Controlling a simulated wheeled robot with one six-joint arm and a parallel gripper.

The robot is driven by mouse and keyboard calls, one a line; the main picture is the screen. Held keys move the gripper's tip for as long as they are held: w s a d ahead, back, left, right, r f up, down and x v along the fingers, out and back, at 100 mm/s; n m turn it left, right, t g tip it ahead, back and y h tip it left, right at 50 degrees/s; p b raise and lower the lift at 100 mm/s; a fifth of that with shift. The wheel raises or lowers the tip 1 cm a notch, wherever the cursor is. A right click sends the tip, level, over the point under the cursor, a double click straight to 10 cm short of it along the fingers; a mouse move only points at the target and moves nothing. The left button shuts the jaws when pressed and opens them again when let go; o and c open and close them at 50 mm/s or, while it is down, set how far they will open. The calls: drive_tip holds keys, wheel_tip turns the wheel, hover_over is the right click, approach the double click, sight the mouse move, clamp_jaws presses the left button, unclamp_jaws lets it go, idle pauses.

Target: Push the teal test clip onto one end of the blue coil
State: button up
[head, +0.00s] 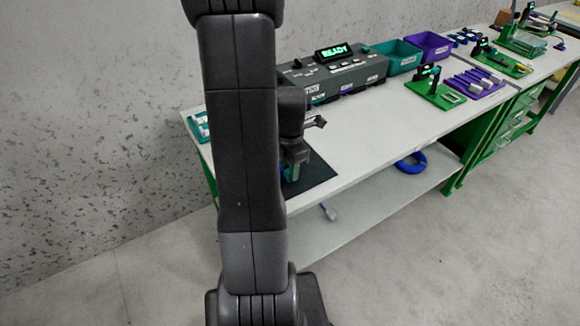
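A blue coil (410,162) lies on the lower shelf under the bench, near the right-hand legs. A small pale cable end or plug (328,212) with a bit of blue shows lower left, just below the bench's front edge; whether it joins the coil cannot be told. My gripper (292,168) points down over the black mat at the bench's left end, partly hidden by my arm. A small teal and blue piece (291,173) shows at its fingertips. It may be the teal test clip, but whether it is gripped cannot be told.
The black mat (318,178) lies at the bench's left front. A grey tester (345,75) reading "READY" stands behind, with teal (401,56) and purple (430,47) bins to its right. Green fixtures (435,94) stand further right. The white bench top (370,130) between is clear.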

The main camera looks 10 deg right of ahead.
drive_tip(key=o, duration=0.6)
drive_tip(key=shift+r, duration=0.15)
drive_tip(key=shift+r+p, duration=2.7)
drive_tip(key=shift+r, duration=0.7)
drive_tip(key=shift+f, duration=0.15)
wheel_tip(320, 180, down, 7)
drive_tip(key=b, duration=0.5)
drive_tip(key=shift+r, duration=0.2)
